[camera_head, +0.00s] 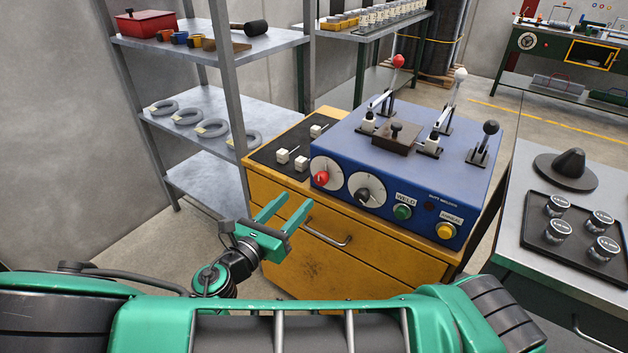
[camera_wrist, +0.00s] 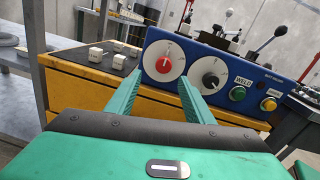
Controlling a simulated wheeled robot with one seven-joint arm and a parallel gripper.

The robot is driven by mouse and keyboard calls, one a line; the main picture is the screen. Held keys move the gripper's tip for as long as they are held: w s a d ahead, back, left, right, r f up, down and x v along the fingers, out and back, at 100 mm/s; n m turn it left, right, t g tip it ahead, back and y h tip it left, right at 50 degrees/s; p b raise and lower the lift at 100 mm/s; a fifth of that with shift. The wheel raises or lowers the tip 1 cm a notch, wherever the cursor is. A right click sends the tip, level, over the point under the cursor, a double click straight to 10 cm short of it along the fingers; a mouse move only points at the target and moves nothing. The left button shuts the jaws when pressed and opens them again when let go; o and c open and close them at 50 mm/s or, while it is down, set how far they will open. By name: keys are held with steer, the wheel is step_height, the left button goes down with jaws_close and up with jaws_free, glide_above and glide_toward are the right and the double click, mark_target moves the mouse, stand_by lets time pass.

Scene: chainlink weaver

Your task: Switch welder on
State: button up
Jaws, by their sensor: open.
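The blue welder (camera_head: 405,165) stands on a yellow drawer cabinet (camera_head: 280,245). Its front has a red knob (camera_head: 321,178) on a white dial, a black knob (camera_head: 364,195) on a second dial, a green button (camera_head: 402,212) under a WELD label and a yellow button (camera_head: 445,231) under an ANNEAL label. My gripper (camera_head: 289,204) is open and empty in front of the cabinet, apart from the welder. In the wrist view, the red knob (camera_wrist: 164,65) appears between the two green fingers (camera_wrist: 156,84), and the black knob (camera_wrist: 210,80) is to their right.
White blocks (camera_head: 292,158) sit on a dark mat left of the welder. Levers with red, white and black balls rise from its top. A grey shelf (camera_head: 200,105) stands at left. A metal table (camera_head: 560,245) at right holds a tray of labelled weights.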

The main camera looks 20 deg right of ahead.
mark_target(319, 181)
steer(key=x, duration=1)
steer(key=shift+s+d, duration=0.2)
steer(key=shift+d, duration=0.25)
